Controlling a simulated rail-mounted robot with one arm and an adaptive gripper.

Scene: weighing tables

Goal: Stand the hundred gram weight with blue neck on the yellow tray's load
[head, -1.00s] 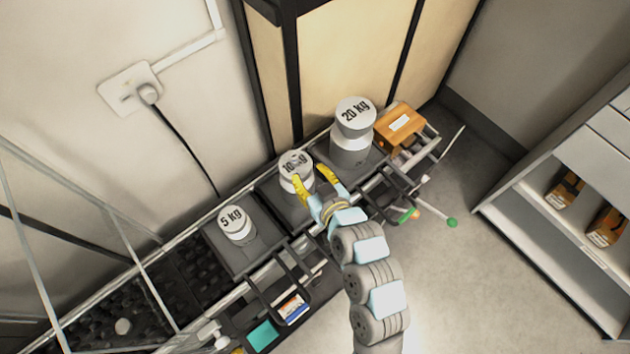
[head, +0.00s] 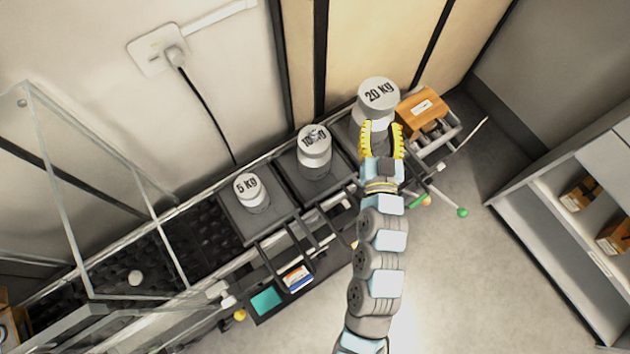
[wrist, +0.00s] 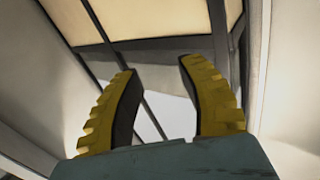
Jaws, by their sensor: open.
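My gripper (head: 381,127) is open in the head view, its yellow fingers overlapping the lower part of the 20 kg weight (head: 379,92). I cannot tell from this view whether they touch it. In the wrist view my gripper (wrist: 158,66) is open with nothing between the fingers, only wall and panels beyond. The 10 kg weight (head: 314,150) and 5 kg weight (head: 250,192) stand upright on dark platforms to the left. I cannot make out a hundred gram weight with a blue neck, nor a yellow tray.
An orange-brown box (head: 422,110) stands right of the 20 kg weight. A clear-walled enclosure (head: 92,190) is at left, with a small pale round object (head: 135,277). Rods with a green knob (head: 463,212) stick out at right. A shelf (head: 560,240) holds boxes. Open floor lies between.

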